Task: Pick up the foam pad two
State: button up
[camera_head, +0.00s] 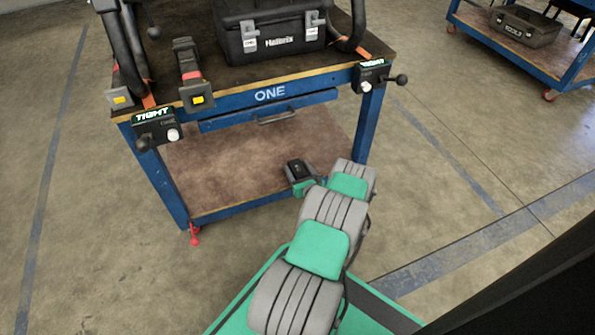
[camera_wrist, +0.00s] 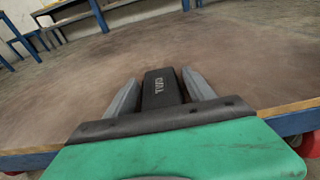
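A black block-shaped pad (camera_wrist: 162,90) with white lettering that looks like "TWO" lies between the two grey fingers of my gripper (camera_wrist: 160,88) in the wrist view. Thin gaps seem to show between the pad and the fingers, so the gripper looks open around it. In the head view my gripper (camera_head: 301,180) is low over the front right part of the brown lower shelf (camera_head: 235,172) of the blue bench marked ONE. The dark pad (camera_head: 296,168) shows there at its tip. The pad's underside is hidden.
The bench top (camera_head: 330,62) overhangs the shelf, with a drawer handle (camera_head: 277,116) under its front edge. A black toolbox (camera_head: 270,35) and clamps stand on top. A blue front leg (camera_head: 366,125) is right of my arm. The shelf's left side is clear.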

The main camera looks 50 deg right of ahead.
jog(key=c, duration=1.1)
jog(key=shift+c, duration=0.2)
